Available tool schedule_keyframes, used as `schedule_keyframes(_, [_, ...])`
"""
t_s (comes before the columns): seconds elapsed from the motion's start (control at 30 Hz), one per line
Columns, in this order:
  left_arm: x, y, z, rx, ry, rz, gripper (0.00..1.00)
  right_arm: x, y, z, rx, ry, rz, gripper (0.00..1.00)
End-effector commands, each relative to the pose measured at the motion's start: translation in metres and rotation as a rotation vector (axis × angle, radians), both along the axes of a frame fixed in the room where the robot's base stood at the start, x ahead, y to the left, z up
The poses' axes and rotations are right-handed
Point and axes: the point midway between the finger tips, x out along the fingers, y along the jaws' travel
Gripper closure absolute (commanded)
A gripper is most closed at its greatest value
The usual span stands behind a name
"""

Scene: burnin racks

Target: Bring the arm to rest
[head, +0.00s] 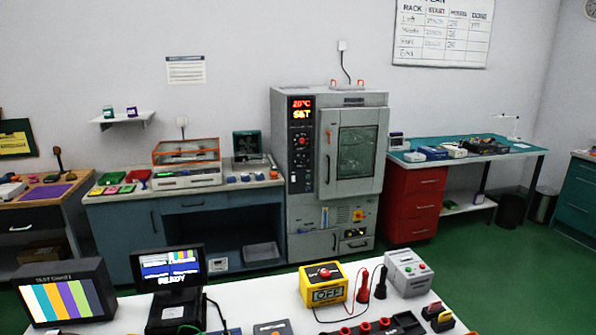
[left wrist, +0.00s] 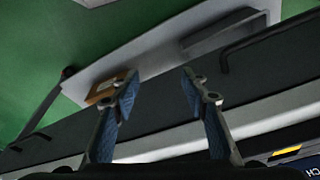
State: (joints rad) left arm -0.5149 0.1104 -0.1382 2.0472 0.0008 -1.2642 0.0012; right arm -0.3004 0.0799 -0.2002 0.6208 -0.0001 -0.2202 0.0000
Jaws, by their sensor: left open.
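My left gripper (left wrist: 158,92) shows in the left wrist view with its two blue-padded fingers apart and nothing between them. Beyond the fingers is a dark surface with a pale edge and the green floor (left wrist: 60,40). A small tan square piece (left wrist: 108,88) lies past the left finger on a pale panel (left wrist: 165,45). No arm or gripper of mine shows in the head view. My right gripper is in neither view.
In the head view a white table (head: 255,305) stands in front, with a colour-bar monitor (head: 62,292), a READY screen (head: 172,272), a yellow OFF box (head: 323,287) and a grey button box (head: 408,272). Behind are a grey oven (head: 300,215) and benches. Green floor (head: 455,265) is free at right.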

Motion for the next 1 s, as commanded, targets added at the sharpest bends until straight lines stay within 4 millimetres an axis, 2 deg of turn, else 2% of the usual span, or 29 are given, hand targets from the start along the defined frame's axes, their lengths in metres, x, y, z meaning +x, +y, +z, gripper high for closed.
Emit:
schedule_keyframes(0.03, [-0.004,0.0,-0.034,0.002,0.018,-0.002,0.59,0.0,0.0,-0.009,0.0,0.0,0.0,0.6])
schedule_keyframes(0.17, [-0.016,0.001,-0.109,0.004,0.043,-0.007,0.59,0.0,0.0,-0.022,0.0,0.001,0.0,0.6])
schedule_keyframes(0.3, [-0.041,0.004,-0.186,0.008,0.07,-0.013,0.59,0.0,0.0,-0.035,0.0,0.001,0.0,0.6])
schedule_keyframes(0.47, [-0.083,0.01,-0.264,0.012,0.104,-0.021,0.59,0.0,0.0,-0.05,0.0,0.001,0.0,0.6])
schedule_keyframes(0.6, [-0.129,0.018,-0.319,0.016,0.132,-0.028,0.59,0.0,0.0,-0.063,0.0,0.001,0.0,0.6])
schedule_keyframes(0.7, [-0.159,0.024,-0.347,0.018,0.146,-0.031,0.59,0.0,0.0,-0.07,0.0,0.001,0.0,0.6])
schedule_keyframes(0.8, [-0.183,0.029,-0.364,0.02,0.158,-0.034,0.59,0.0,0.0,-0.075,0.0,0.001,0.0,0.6])
schedule_keyframes(0.9, [-0.198,0.032,-0.373,0.022,0.164,-0.037,0.59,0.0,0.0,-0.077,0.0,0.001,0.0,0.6])
schedule_keyframes(1.0, [-0.205,0.033,-0.375,0.022,0.166,-0.038,0.59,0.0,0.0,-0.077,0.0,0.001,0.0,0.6])
